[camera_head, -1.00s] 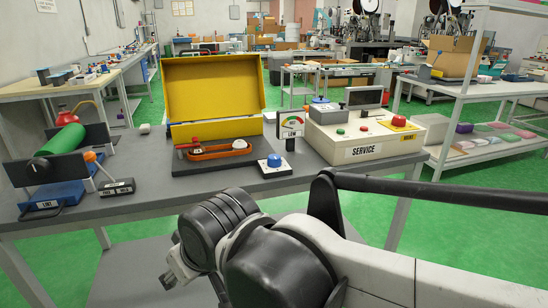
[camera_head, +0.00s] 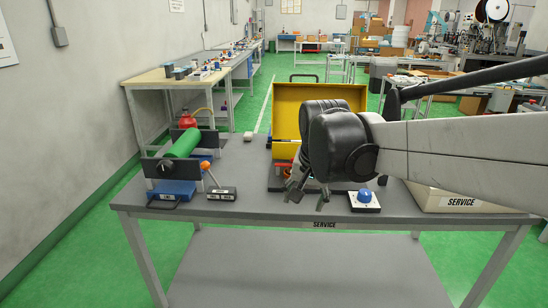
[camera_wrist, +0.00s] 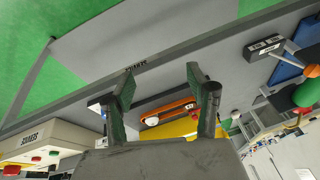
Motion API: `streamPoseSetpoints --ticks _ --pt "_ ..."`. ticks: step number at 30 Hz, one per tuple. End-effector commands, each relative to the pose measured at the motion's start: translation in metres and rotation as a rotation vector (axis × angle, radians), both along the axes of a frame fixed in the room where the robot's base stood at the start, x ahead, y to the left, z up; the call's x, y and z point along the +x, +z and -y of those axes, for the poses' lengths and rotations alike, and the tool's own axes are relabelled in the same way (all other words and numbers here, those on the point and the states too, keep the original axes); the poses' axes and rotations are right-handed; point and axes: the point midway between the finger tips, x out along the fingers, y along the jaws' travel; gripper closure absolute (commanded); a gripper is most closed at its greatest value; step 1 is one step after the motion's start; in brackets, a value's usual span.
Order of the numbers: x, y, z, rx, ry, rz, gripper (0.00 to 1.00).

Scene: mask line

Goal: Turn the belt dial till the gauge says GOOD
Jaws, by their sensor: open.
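A blue dial (camera_head: 365,199) on a small white plate sits at the table's front edge, right of my gripper. In the wrist view the dial (camera_wrist: 97,103) is partly hidden behind the left finger. My gripper (camera_head: 308,187) points down in front of the yellow case, open and empty, with a clear gap between its fingers in the wrist view (camera_wrist: 160,72). An orange belt loop (camera_wrist: 170,112) shows between the fingers, beyond them. The gauge is hidden behind my arm in the head view, so its reading cannot be seen.
The yellow case (camera_head: 345,97) stands open behind my gripper. The cream SERVICE box (camera_head: 462,203) is at the right. A green roller unit (camera_head: 183,144) with a black knob stands at the left, beside a small black labelled block (camera_head: 222,194). Bare grey tabletop (camera_head: 245,165) lies between.

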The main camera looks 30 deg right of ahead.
Motion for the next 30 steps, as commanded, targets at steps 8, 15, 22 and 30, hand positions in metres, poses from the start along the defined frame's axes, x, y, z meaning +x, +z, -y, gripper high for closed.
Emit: streamPoseSetpoints --ticks 8,15,22,30 --pt "0.029 0.039 0.088 0.098 -0.338 -0.092 0.47" --pt "0.038 0.052 0.168 0.177 -0.632 -0.168 0.47" --pt "0.034 0.052 0.232 0.235 -0.862 -0.225 0.47" --pt "0.030 0.043 0.254 0.255 -0.951 -0.250 0.47"
